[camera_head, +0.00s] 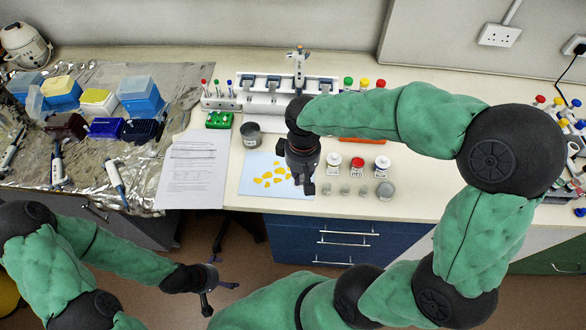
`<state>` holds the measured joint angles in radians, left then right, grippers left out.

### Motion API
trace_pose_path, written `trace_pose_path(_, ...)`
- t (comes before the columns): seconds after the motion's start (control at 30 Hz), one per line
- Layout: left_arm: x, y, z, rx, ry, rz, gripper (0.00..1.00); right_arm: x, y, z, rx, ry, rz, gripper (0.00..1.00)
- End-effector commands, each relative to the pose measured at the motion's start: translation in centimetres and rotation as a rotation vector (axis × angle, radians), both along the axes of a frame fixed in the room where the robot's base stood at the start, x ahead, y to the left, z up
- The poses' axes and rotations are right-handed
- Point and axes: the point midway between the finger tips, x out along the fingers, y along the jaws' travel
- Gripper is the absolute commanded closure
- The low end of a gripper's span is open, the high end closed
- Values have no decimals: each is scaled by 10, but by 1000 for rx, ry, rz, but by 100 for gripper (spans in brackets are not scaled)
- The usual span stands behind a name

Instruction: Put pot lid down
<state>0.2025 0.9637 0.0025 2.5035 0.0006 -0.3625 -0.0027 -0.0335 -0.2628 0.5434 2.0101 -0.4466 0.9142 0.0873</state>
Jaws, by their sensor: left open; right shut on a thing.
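A dark grey pot (251,136) stands upright on the bench, left of my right gripper. My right gripper (305,184) points down over the right part of a pale blue sheet (250,186) with yellow pieces on it. It is shut on the pot lid, which is too small and too dark to make out against the fingers. I cannot tell whether the lid touches the sheet. My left gripper (210,291) is open and empty, low in front of the bench and away from the objects.
A pipette rack (262,95) stands behind. Printed paper (193,170) lies left. Bare bench lies right of the jars.

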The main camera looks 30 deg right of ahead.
Motion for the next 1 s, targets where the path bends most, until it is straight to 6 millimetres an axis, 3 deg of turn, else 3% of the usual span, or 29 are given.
trace_pose_path(0.3, 0, 0, -11, 0, 0, 0, 0, 59, -34, -33, 0, 4, -2, 94)
trace_pose_path(0.5, 0, 0, -18, 0, 0, 0, 0, 83, -47, -66, 0, 3, 1, 94)
trace_pose_path(0.87, 0, 0, -23, 0, 0, 0, 0, 99, -56, -87, 1, 2, 2, 94)
trace_pose_path(1.0, 0, 0, -28, 0, 0, 0, 0, 101, -57, -107, 0, 4, 2, 94)
